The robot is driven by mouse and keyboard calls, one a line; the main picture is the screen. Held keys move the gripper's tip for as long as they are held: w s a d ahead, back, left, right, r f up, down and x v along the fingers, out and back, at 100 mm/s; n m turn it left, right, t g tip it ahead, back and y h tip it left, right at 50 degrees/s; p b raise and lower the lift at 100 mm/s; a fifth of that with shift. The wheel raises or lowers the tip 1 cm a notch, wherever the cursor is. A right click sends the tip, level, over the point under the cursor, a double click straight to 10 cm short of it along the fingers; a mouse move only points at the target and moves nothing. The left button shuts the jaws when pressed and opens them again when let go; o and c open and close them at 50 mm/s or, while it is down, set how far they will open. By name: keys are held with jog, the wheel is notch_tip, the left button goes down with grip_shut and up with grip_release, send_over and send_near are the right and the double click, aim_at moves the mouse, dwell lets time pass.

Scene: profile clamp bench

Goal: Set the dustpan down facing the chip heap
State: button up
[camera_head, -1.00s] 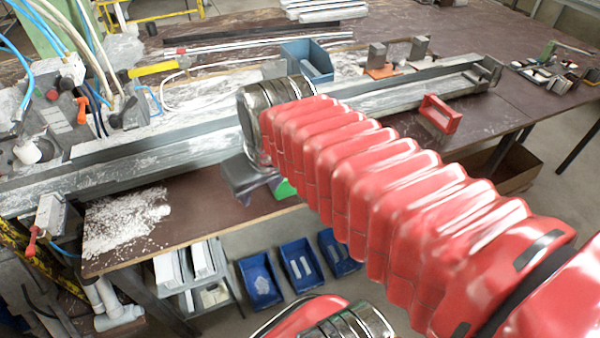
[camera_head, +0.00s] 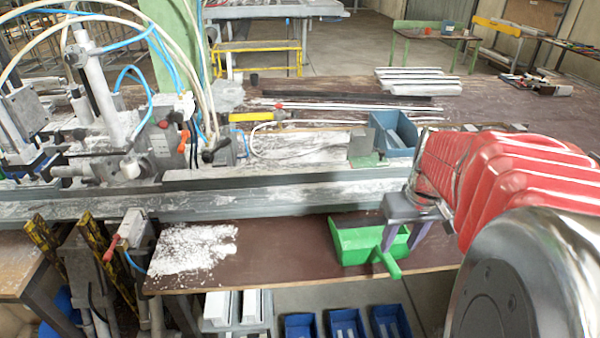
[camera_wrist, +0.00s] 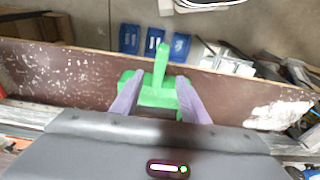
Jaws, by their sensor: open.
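The green dustpan (camera_head: 362,246) sits at the front of the brown bench, below the metal rail. Its handle (camera_head: 388,264) points toward the front edge, over which it appears to reach. The white chip heap (camera_head: 193,248) lies on the bench to its left, with bare bench between. My gripper (camera_head: 402,234) is open at the dustpan's right end, its purple fingers pointing down. In the wrist view the dustpan (camera_wrist: 158,96) shows between the open fingers, its handle pointing up the picture. The heap (camera_wrist: 278,115) is at right there. Whether the fingers touch the dustpan I cannot tell.
The long grey rail (camera_head: 270,198) runs behind the dustpan and heap. A blue bin (camera_head: 393,133) stands beyond it. Clamps and hoses (camera_head: 165,145) crowd the left. Blue boxes (camera_head: 345,323) stand below the front edge. Bench between heap and dustpan is clear.

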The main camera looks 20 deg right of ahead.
aim_at(390, 260)
jog(key=shift+w+d+f, duration=0.1)
jog(key=shift+w+f, duration=0.1)
jog(key=shift+f, duration=1.3)
jog(key=shift+w+f, duration=0.25)
jog(key=shift+f, duration=1.2)
jog(key=shift+w+d+f, duration=0.1)
jog(key=shift+w+f, duration=0.1)
jog(key=shift+f, duration=1.3)
jog(key=shift+c, duration=0.2)
grip_shut()
jog(key=shift+r, duration=0.15)
